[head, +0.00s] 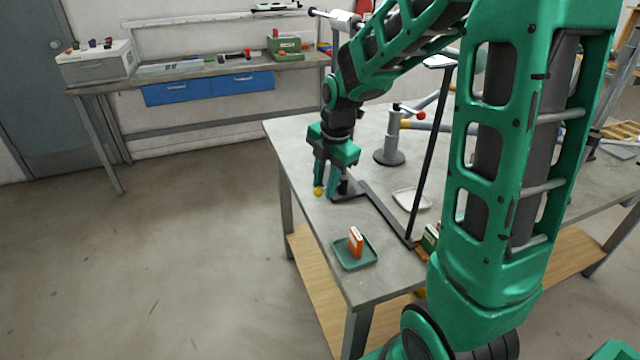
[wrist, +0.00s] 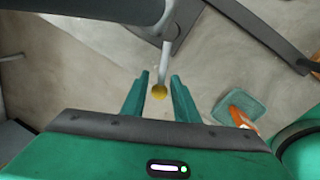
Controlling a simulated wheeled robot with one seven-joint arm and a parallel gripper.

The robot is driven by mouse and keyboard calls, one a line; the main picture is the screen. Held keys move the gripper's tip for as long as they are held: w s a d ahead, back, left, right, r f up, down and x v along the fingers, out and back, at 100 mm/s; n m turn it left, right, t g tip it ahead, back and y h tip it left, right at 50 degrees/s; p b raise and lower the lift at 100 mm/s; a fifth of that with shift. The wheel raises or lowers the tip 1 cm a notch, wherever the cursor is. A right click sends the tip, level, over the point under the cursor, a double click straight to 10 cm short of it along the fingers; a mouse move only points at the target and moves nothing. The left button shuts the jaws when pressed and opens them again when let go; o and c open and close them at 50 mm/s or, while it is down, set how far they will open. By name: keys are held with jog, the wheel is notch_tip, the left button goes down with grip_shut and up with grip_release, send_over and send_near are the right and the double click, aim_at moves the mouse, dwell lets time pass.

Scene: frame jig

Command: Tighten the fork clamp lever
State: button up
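My gripper (wrist: 160,75) is open, with one green finger on each side of the knob in the wrist view. No contact shows, and I cannot tell whether the fingers are level with the knob. In the head view my gripper (head: 325,188) points down over the clamp and hides part of it.
A dark bent bar (head: 385,222) runs from the clamp along the grey table (head: 310,215). A green tray (head: 355,264) with an orange-white item stands near the front. A round-based stand (head: 390,156) with a red-knobbed lever stands behind. A white dish (head: 411,199) lies right.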

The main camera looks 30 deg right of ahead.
jog(key=shift+r, duration=0.1)
notch_tip(320, 180, up, 10)
jog(key=s, duration=0.2)
jog(key=shift+d+r, duration=0.15)
jog(key=shift+d, duration=0.1)
jog(key=shift+c, duration=0.3)
